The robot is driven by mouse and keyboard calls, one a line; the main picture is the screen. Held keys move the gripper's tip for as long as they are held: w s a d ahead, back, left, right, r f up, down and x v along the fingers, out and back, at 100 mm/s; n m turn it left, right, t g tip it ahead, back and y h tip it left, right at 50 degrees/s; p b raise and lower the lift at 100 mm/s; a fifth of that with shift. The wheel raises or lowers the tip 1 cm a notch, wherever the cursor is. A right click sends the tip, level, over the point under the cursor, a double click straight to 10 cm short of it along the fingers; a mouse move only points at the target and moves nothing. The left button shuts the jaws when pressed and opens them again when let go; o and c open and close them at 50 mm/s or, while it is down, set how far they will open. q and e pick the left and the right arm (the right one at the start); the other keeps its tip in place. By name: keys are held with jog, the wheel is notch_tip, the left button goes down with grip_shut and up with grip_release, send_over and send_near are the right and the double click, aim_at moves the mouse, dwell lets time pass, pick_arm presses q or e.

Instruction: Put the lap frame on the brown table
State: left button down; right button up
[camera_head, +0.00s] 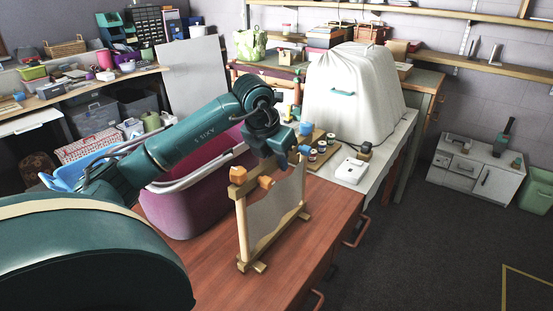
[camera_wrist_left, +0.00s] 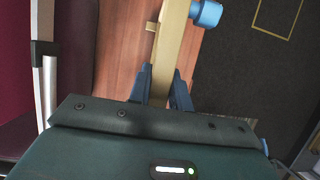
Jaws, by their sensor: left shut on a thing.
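The lap frame (camera_head: 272,215) is a pale wooden frame with cream cloth stretched between its posts and orange knobs at its near top end. It is upright over the front right part of the brown table (camera_head: 335,205), its feet at or just above the top; I cannot tell if they touch. My left gripper (camera_head: 284,158) is shut on its upper wooden part. In the left wrist view, the blue fingers (camera_wrist_left: 162,85) are on both sides of a wooden bar of the lap frame (camera_wrist_left: 172,45). My right gripper is not in view.
A purple basket (camera_head: 190,205) with a pale handle stands on the table just left of the lap frame. Behind are a board with spools (camera_head: 320,150), a white device (camera_head: 351,170) and a white-covered machine (camera_head: 350,95). The table's right edge is close.

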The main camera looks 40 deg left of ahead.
pick_arm(q)
jog(key=c, duration=1.3)
grip_release()
jog(key=shift+s+r, duration=0.1)
jog(key=shift+r, duration=0.45)
jog(key=v, duration=1.1)
jog(key=shift+s+d, duration=0.1)
jog(key=shift+s, duration=0.05)
jog(key=shift+f, duration=0.1)
